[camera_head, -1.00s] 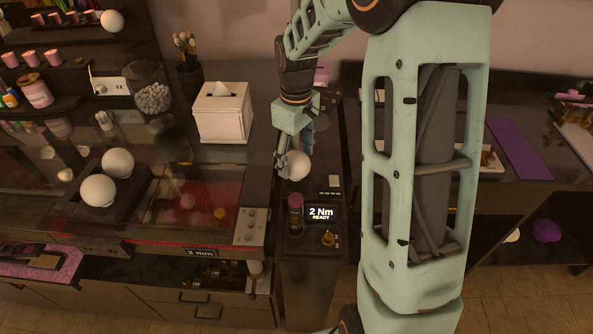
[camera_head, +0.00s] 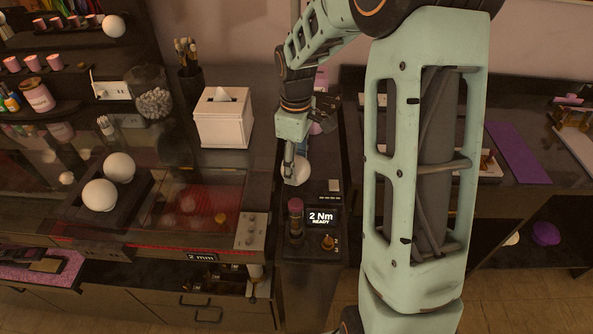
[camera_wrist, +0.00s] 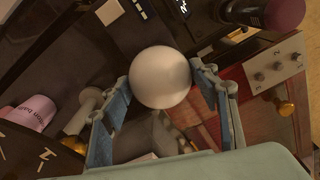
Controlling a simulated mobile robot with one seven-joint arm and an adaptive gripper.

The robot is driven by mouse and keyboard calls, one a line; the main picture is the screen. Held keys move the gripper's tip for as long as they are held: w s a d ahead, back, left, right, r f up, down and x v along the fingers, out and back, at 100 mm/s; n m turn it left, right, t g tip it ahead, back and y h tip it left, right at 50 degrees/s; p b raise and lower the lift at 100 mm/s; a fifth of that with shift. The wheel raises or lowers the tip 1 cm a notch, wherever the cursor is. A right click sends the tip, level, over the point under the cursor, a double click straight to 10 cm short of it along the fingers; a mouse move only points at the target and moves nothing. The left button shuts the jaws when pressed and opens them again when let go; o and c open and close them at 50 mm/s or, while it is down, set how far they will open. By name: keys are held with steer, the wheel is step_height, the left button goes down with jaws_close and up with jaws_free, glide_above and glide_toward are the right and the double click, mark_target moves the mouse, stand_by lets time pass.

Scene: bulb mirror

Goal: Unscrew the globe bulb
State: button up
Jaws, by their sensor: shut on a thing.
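A white globe bulb (camera_head: 296,170) stands on the narrow dark counter in the middle of the head view, behind the small display reading "2 Nm READY" (camera_head: 321,216). My gripper (camera_head: 290,163) reaches down onto it from above and behind, and hides part of it. In the wrist view the bulb (camera_wrist: 160,77) sits between the two blue-padded fingers of my gripper (camera_wrist: 160,85), one on each side. The fingers are shut on the bulb. Its base is hidden, so I cannot tell how it is seated.
Two other white globes (camera_head: 99,195) rest in a dark tray on the left bench. A white tissue box (camera_head: 223,115) stands left of my gripper. A pink-topped cylinder (camera_head: 296,208) and a brass knob (camera_head: 328,242) stand near the display. A purple mat (camera_head: 519,152) lies at right.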

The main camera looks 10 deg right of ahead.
steer(key=shift+n, duration=0.8)
steer(key=shift+r+p, duration=0.1)
steer(key=shift+p, duration=0.2)
steer(key=n+p, duration=0.1)
steer(key=n, duration=0.2)
steer(key=shift+r+n+p, duration=0.1)
steer(key=shift+n+p, duration=0.2)
steer(key=shift+p, duration=0.1)
steer(key=shift+n, duration=0.7)
steer(key=shift+p, duration=0.3)
steer(key=shift+d+n+p, duration=0.1)
steer(key=shift+n+p, duration=0.55)
steer(key=shift+n, duration=0.35)
steer(key=o, duration=0.9)
steer(key=shift+c, duration=0.2)
